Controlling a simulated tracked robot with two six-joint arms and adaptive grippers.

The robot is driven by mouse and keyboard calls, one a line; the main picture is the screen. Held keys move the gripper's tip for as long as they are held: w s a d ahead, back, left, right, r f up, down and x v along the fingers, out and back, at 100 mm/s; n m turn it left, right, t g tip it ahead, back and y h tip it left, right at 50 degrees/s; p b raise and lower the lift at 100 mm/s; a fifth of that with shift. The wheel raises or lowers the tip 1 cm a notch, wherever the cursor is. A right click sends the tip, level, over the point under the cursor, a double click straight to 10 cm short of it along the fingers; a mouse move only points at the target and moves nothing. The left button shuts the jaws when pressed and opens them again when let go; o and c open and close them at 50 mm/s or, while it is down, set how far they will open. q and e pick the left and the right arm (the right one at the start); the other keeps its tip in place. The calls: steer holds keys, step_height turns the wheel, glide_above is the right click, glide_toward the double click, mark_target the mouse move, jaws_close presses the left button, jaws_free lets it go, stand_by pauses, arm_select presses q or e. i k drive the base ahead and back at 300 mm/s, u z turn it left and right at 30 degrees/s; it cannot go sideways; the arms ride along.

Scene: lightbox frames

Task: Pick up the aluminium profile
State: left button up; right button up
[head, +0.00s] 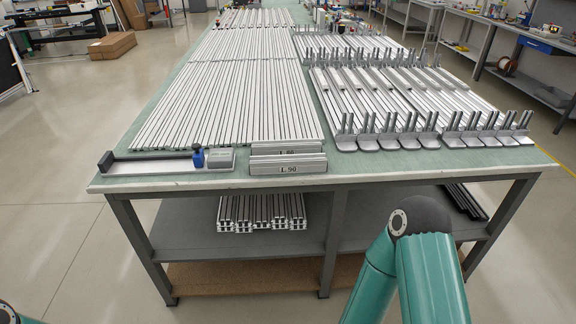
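Many long silver aluminium profiles (225,108) lie side by side in rows on the green-topped table (400,170). More profiles are stacked on the lower shelf (262,212). Which profile is meant cannot be told. Neither of my grippers is in view. My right arm's teal links rise at the bottom right, and a small piece of my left arm shows at the bottom left corner.
A flat measuring stop (165,165) with a blue clamp (198,156) lies at the table's front left. Profiles with upright brackets (385,130) fill the right side. Grey shelf (370,215) lies below.

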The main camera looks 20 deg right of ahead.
mark_target(301, 163)
steer(key=z, duration=0.05)
steer(key=i, duration=1)
steer(key=u, duration=0.05)
